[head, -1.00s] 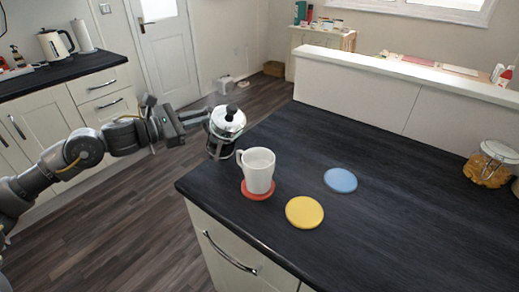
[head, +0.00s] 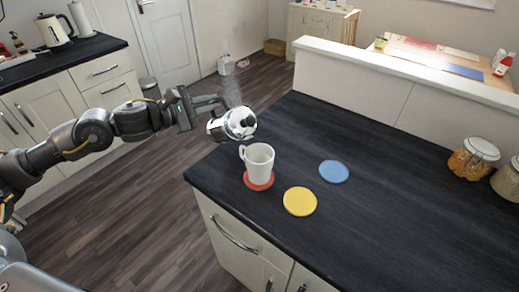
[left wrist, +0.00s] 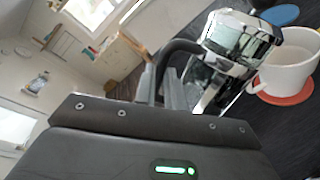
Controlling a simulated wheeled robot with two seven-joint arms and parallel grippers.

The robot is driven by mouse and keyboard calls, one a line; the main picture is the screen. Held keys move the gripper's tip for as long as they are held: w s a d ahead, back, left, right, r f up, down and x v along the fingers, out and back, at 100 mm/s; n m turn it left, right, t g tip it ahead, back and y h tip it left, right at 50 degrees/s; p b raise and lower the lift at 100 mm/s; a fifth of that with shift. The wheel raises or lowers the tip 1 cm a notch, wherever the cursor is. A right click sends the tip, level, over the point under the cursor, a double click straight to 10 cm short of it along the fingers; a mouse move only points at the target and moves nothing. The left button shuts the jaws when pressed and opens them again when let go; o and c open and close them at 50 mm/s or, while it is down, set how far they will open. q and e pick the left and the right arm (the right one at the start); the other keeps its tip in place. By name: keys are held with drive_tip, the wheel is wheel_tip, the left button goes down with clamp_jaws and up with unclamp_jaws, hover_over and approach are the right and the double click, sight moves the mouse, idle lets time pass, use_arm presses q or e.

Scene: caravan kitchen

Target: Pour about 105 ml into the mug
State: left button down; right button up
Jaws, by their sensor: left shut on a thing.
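A white mug (head: 258,165) stands upright on a red coaster (head: 259,182) near the left corner of the dark counter. My left gripper (head: 208,106) is shut on the handle of a french press (head: 234,124) with a chrome lid. The press is tilted toward the mug, its top a little above and behind the mug's rim. In the left wrist view the press (left wrist: 236,42) also shows tilted beside the mug (left wrist: 288,62). I cannot make out any stream of liquid, and the mug's inside level is unclear. My right gripper is not in view.
A yellow coaster (head: 300,201) and a blue coaster (head: 334,171) lie flat right of the mug. Glass jars (head: 473,158) stand at the far right. A low white partition (head: 375,85) runs along the back of the counter. The counter's middle is clear.

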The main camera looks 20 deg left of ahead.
sight(217, 121)
use_arm(q)
drive_tip(key=shift+d+r, duration=0.1)
drive_tip(key=shift+r, duration=0.15)
drive_tip(key=shift+s+d+r+m+p, duration=0.2)
drive_tip(key=shift+r+m+p, duration=0.25)
drive_tip(key=shift+p, duration=0.25)
drive_tip(key=shift+s+d+r+m+p, duration=0.1)
drive_tip(key=shift+d+r+m+p, duration=0.3)
drive_tip(key=shift+p, duration=0.5)
drive_tip(key=shift+r+m, duration=0.1)
drive_tip(key=shift+m, duration=0.15)
drive_tip(key=shift+s+d, duration=0.1)
drive_tip(key=shift+d, duration=0.05)
drive_tip(key=shift+s+d+m+y+p, duration=0.2)
drive_tip(key=shift+d+m+y+p, duration=0.2)
drive_tip(key=shift+m+p, duration=0.2)
idle(0.6)
drive_tip(key=shift+r, duration=0.15)
